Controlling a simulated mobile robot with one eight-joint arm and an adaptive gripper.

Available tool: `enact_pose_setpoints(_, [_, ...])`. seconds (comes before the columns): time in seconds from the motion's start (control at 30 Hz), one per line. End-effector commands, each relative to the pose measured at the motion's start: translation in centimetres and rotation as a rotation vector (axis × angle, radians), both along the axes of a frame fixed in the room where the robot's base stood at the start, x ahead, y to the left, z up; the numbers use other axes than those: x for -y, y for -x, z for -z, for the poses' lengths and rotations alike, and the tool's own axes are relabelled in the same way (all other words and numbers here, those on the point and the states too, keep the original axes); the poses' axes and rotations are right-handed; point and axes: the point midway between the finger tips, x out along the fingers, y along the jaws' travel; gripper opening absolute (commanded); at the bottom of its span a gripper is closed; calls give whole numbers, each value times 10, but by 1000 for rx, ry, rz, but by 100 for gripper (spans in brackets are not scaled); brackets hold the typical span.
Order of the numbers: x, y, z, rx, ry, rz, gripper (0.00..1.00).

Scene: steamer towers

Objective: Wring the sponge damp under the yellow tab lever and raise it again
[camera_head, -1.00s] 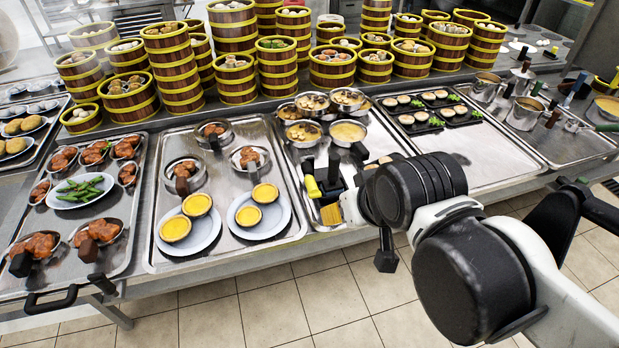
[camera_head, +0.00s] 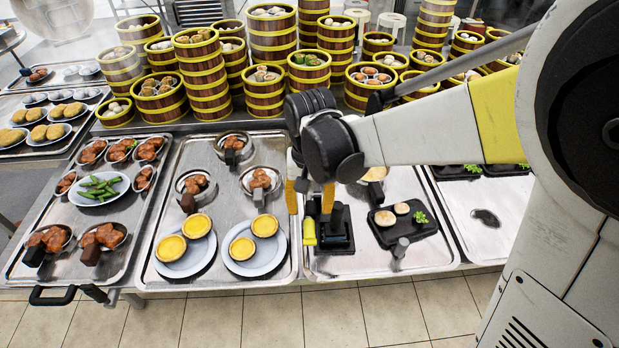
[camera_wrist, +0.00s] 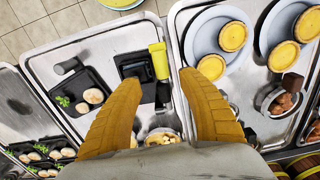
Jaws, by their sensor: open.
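A black press (camera_head: 336,232) with a yellow tab lever (camera_head: 309,232) stands on the metal tray near the front edge. In the wrist view the press (camera_wrist: 133,67) lies left of and ahead of the fingertips, and its yellow tab (camera_wrist: 158,61) stands between them in the picture, near its right side. My gripper (camera_head: 309,200) is open, with its yellow fingers pointing down above the tab. In the wrist view the open gripper (camera_wrist: 160,78) shows nothing between its fingers at their own height. I cannot make out the sponge; the press's inside is dark.
A black plate with food (camera_head: 404,222) sits right of the press. Plates of yellow tarts (camera_head: 255,247) stand close on the left. Bamboo steamer towers (camera_head: 204,75) rise behind. A bowl (camera_wrist: 162,136) lies below the fingers in the wrist view.

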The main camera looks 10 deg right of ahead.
Motion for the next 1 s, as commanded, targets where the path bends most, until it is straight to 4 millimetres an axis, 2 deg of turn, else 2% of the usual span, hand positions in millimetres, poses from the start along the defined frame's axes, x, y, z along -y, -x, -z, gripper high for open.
enact_pose_setpoints(0.3, [0,-1,64,2,-1,0,48])
enact_pose_setpoints(0.5, [0,-1,92,2,-1,0,48])
enact_pose_setpoints(0.63, [0,0,100,2,-1,0,48])
enact_pose_setpoints(0.93, [0,0,100,2,-1,0,46])
enact_pose_setpoints(1.0, [0,0,100,2,-1,0,25])
